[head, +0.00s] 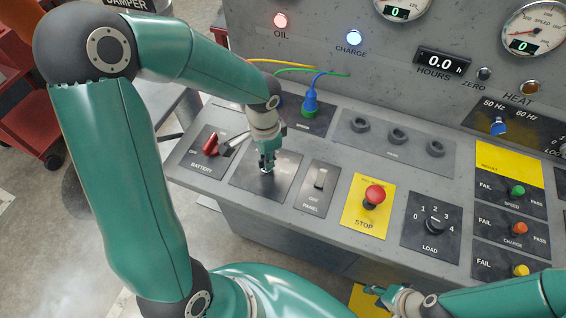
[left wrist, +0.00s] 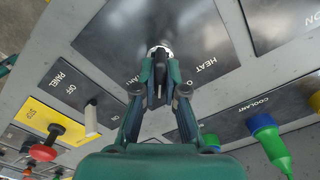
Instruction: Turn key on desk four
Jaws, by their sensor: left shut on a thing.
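The key switch sits on a dark plate (head: 283,188) of the sloping desk, between the battery switch and the panel switch. Its silver lock ring (left wrist: 159,50) shows in the left wrist view, on the plate lettered HEAT. My left gripper (head: 267,167) is at the switch, shut on the key, with its fingertips right at the lock; it also shows in the left wrist view (left wrist: 160,80). The fingers hide most of the key. My right gripper (head: 378,293) is empty-looking, low in front of the desk, away from the key; its finger gap is unclear.
Close by are the red battery lever (head: 211,144), the panel switch (head: 320,178) and the red stop button (head: 375,195). Blue and green plugs with cables (head: 310,104) stand behind. The load knob (head: 432,225) is further right.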

